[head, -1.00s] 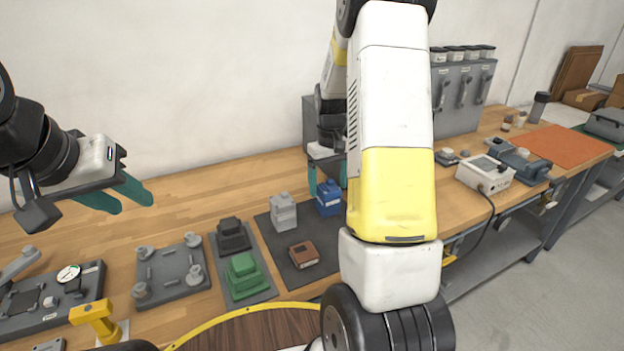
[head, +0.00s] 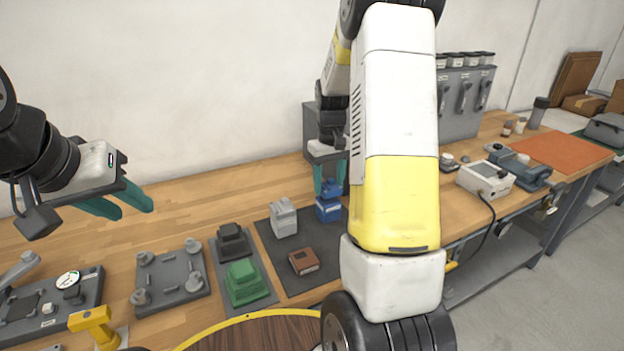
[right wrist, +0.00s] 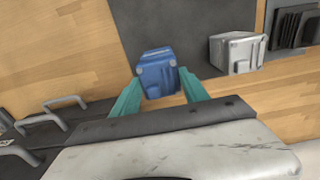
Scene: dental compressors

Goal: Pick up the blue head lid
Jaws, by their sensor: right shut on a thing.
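The blue head lid (head: 332,188) is between the teal fingers of my right gripper (head: 330,181) in the head view. My right gripper is shut on it. The lid sits higher than a blue block (head: 328,211) below it on the dark mat; whether they are fully apart is hard to tell. In the right wrist view the blue lid (right wrist: 157,72) is between the two fingertips (right wrist: 160,84) and hides what is beneath. My left gripper (head: 125,205) is open and empty in the air, over the left part of the bench.
The dark mat (head: 322,262) also carries a grey block (head: 283,218) and a brown block (head: 303,261). A green block (head: 243,282) and a black block (head: 232,242) stand left of it. My right arm hides part of the bench.

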